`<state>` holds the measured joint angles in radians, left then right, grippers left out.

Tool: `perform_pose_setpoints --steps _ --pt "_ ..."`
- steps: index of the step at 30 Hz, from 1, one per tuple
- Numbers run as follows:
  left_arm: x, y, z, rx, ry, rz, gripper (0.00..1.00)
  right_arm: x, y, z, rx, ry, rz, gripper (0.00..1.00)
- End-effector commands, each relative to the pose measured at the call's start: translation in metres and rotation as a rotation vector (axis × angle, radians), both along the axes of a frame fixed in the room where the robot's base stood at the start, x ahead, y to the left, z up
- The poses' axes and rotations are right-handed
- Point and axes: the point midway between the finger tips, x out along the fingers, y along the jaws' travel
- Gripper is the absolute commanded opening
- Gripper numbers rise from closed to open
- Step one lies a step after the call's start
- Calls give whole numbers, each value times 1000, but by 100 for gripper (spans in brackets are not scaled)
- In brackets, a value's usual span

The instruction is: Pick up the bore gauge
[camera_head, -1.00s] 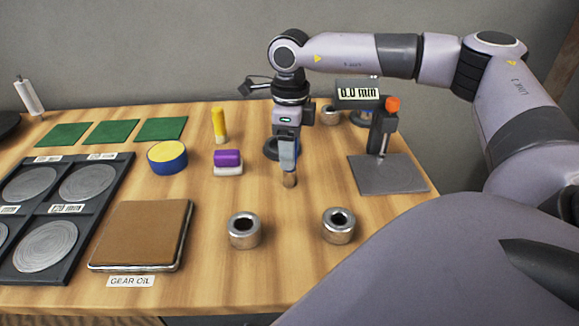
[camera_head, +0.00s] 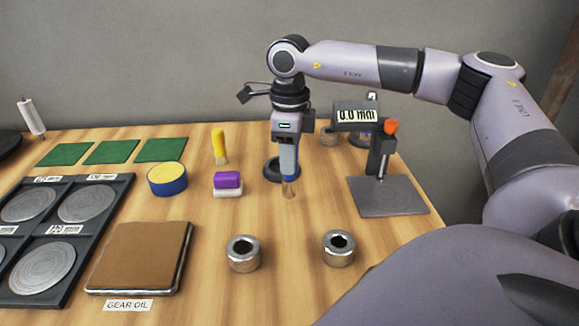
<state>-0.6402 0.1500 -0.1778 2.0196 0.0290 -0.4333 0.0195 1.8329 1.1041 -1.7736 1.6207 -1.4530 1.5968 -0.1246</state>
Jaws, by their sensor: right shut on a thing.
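My right gripper (camera_head: 289,172) hangs fingers-down over the back middle of the table. A dark round ring base (camera_head: 274,170) stands just behind and left of the fingers. The metal tip seems clear of the table, but the exact gap cannot be told. My left gripper is not in view.
A gauge stand (camera_head: 390,196) with an orange knob and a display is at right. Two metal rings (camera_head: 243,254) (camera_head: 338,248) lie in front. A purple-and-white block (camera_head: 228,184), a yellow cylinder (camera_head: 219,146) and a blue-yellow tin (camera_head: 167,180) stand left.

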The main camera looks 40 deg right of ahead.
Motion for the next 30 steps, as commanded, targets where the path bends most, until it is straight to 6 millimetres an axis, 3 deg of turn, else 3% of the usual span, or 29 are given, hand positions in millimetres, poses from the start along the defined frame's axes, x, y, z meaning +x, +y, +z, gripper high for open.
perform_pose_setpoints --steps 9,15,21,30 --pt "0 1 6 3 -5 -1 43 1 1 93 3 -8 1 0" --pt "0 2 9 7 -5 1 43 1 1 139 1 -5 2 0" --pt "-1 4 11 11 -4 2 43 1 1 164 1 -3 1 0" --pt "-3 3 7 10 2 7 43 0 0 169 1 -1 2 0"
